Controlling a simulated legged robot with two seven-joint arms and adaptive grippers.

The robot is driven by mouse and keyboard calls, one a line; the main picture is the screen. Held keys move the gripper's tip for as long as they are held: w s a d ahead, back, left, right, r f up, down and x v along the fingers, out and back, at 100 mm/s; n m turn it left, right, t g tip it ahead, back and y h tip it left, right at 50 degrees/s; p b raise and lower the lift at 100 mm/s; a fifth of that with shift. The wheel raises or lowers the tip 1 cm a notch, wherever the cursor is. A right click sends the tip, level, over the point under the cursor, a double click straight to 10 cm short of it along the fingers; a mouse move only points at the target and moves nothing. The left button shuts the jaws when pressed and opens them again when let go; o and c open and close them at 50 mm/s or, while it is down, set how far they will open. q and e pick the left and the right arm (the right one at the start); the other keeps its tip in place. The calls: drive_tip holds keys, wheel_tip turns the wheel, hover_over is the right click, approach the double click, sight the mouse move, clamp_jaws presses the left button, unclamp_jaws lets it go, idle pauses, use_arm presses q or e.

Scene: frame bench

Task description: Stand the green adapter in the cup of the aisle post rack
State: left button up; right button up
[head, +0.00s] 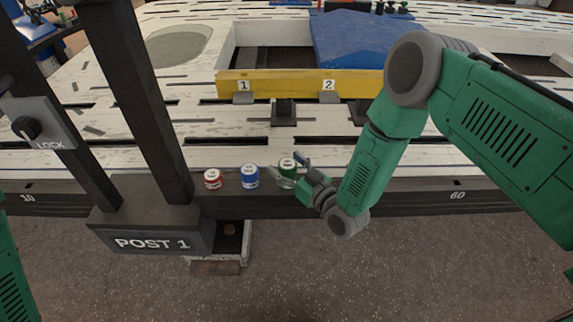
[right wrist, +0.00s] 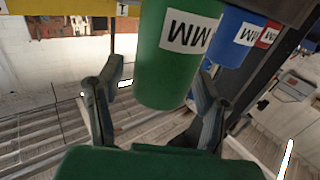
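The green adapter (head: 287,174) stands upright on the dark front rail, at the right end of a row of cans. In the right wrist view the green adapter (right wrist: 165,65) is a green cylinder with a white label, between my fingers. My right gripper (head: 288,166) is open, one finger on each side of the adapter; gaps show beside it in the wrist view. A small open box (head: 247,243) hangs below the rail beside POST 1, with a brown round spot inside; I cannot tell whether this is the rack's cup. My left gripper is out of view.
The blue can (head: 250,182) and red can (head: 213,184) stand left of the adapter. The dark POST 1 frame (head: 150,215) with its LOCK panel (head: 50,120) rises at left. A yellow bar (head: 300,86) crosses the slatted bench behind. The floor in front is clear.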

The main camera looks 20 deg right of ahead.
drive_tip(key=shift+s+f, duration=0.1)
drive_tip(key=shift+s+d, duration=0.2)
drive_tip(key=shift+s, duration=0.15)
drive_tip(key=v, duration=1.1)
drive_tip(key=s+d+f+m+g+h, duration=0.1)
drive_tip(key=s+d+f+g+h, duration=0.1)
drive_tip(key=s+f+g, duration=0.5)
drive_tip(key=s+d+f+m+g+h, duration=0.1)
drive_tip(key=s+d+f+g+h, duration=0.25)
drive_tip(key=s, duration=0.55)
drive_tip(key=s+d+r+m+g+h, duration=0.2)
drive_tip(key=s+g, duration=0.4)
drive_tip(key=s, duration=0.4)
wheel_tip(320, 180, up, 14)
drive_tip(key=p, duration=1.5)
drive_tip(key=shift+a+f+y, duration=0.2)
drive_tip(key=shift+f+y, duration=0.05)
drive_tip(key=shift+y, duration=0.1)
